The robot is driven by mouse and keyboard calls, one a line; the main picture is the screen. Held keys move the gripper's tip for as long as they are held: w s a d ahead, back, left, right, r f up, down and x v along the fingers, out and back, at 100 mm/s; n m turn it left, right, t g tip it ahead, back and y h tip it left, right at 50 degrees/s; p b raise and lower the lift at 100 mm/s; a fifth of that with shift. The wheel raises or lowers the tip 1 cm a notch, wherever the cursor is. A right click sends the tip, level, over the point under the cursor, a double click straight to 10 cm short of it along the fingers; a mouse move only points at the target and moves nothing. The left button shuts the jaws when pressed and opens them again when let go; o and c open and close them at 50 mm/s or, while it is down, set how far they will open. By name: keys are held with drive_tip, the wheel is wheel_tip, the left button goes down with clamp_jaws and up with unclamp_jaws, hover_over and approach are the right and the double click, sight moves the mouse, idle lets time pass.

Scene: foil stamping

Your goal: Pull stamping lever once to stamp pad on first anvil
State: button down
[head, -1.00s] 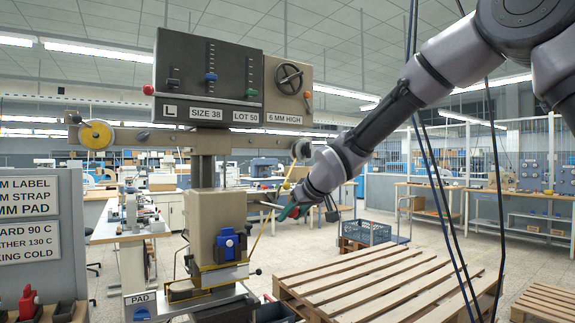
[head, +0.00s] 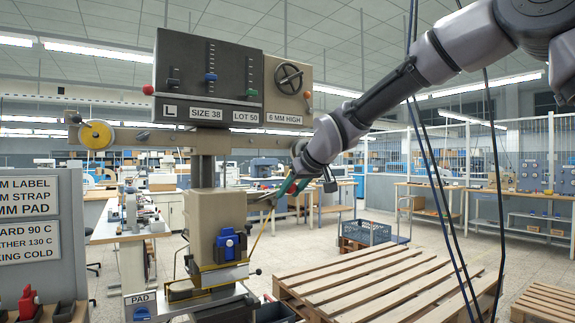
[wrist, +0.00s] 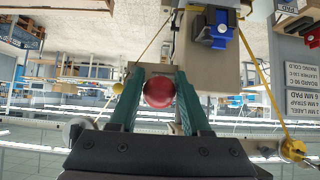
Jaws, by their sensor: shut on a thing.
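The stamping press (head: 203,172) stands left of centre in the head view, with a dark panel on top and a beige body below. My gripper (head: 285,188) is at the right side of that body. In the wrist view its two green fingers (wrist: 160,95) are shut around a red ball knob (wrist: 158,92). In the head view the fingers mostly hide the knob, and a short part of the stamping lever (head: 260,195) shows beside the body. A "PAD" label (head: 140,298) is at the lower left of the press. I cannot clearly make out the anvil or pad.
A wooden pallet stack (head: 385,290) stands low on the right, with a blue crate (head: 366,232) behind it. A grey sign board (head: 28,220) is at the left edge. Black cables (head: 425,150) hang at the right. A yellow wheel (head: 96,134) sits on the press's left arm.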

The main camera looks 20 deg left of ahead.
drive_tip(key=shift+w+a+r, duration=0.2)
drive_tip(key=shift+r, duration=0.6)
drive_tip(key=shift+w+a+r, duration=0.15)
drive_tip(key=shift+a+r, duration=0.05)
drive_tip(key=shift+r, duration=0.55)
drive_tip(key=shift+w+a+r, duration=0.3)
drive_tip(key=shift+a+r, duration=0.05)
drive_tip(key=shift+r, duration=0.55)
drive_tip(key=shift+w+a+r, duration=0.35)
drive_tip(key=shift+r, duration=0.5)
drive_tip(key=shift+w+a+r, duration=0.3)
drive_tip(key=shift+a+r, duration=0.05)
drive_tip(key=shift+r, duration=0.55)
drive_tip(key=shift+c, duration=1.8)
unclamp_jaws()
drive_tip(key=shift+o, duration=0.4)
drive_tip(key=shift+f, duration=0.15)
drive_tip(key=v, duration=1.1)
drive_tip(key=shift+f, duration=0.15)
